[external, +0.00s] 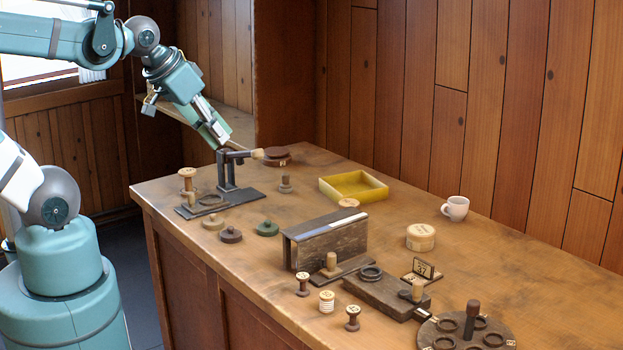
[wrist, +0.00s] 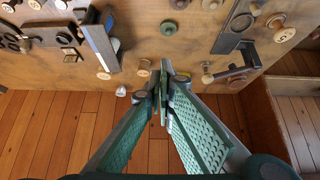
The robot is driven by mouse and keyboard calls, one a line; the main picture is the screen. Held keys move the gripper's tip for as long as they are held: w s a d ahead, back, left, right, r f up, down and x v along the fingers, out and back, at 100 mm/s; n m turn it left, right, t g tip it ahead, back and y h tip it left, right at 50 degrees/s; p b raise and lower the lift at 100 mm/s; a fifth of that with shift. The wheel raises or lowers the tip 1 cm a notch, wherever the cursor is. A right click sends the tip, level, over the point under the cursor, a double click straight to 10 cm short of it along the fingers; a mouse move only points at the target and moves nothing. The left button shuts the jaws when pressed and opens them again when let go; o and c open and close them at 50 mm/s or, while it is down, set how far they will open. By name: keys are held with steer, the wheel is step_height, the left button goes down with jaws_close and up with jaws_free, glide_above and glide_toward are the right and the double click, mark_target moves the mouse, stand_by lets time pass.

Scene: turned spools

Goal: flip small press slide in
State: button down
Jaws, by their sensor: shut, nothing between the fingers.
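My gripper (external: 222,138) is shut and empty, pointing down just above the small dark press (external: 227,172) at the table's far left end. In the wrist view its closed fingertips (wrist: 162,85) stand apart from the press (wrist: 240,58). The press has an upright post on a flat dark base (external: 232,202) and a side lever with a pale wooden knob (external: 257,153). A dark ring (external: 210,199) lies on the base. I cannot tell whether gripper and press touch.
A spool (external: 187,178) stands left of the press; several discs and spools lie in front. A long dark box (external: 327,241) stands mid-table. Table between tray and tin is fairly clear.

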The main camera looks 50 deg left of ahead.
steer(key=shift+a, duration=0.1)
steer(key=s+a+f+n+g, duration=0.1)
steer(key=a+f+n, duration=0.3)
steer(key=a+n, duration=0.5)
steer(key=s+a+f+n+g+p, duration=0.1)
steer(key=s+a+f+n, duration=0.3)
steer(key=a+n, duration=0.5)
steer(key=s+a+f+n+p, duration=0.1)
steer(key=s+a+f+n, duration=0.2)
steer(key=n, duration=1.3)
steer(key=shift+s+a+f+g+h, duration=0.35)
steer(key=shift+a+f, duration=1.2)
steer(key=shift+a, duration=1.55)
steer(key=shift+w+f, duration=0.15)
steer(key=shift+w+d+f+b, duration=0.2)
steer(key=shift+w+f+b, duration=0.25)
steer(key=shift+w+f, duration=0.95)
steer(key=shift+w+d+f+b, duration=0.2)
steer(key=shift+w+f+b, duration=0.2)
steer(key=shift+w+f, duration=0.95)
steer(key=shift+w+d+f+b, duration=0.2)
steer(key=shift+w+f+b, duration=0.25)
steer(key=shift+w+f, duration=0.95)
steer(key=shift+s+f, duration=0.35)
steer(key=shift+s, duration=0.05)
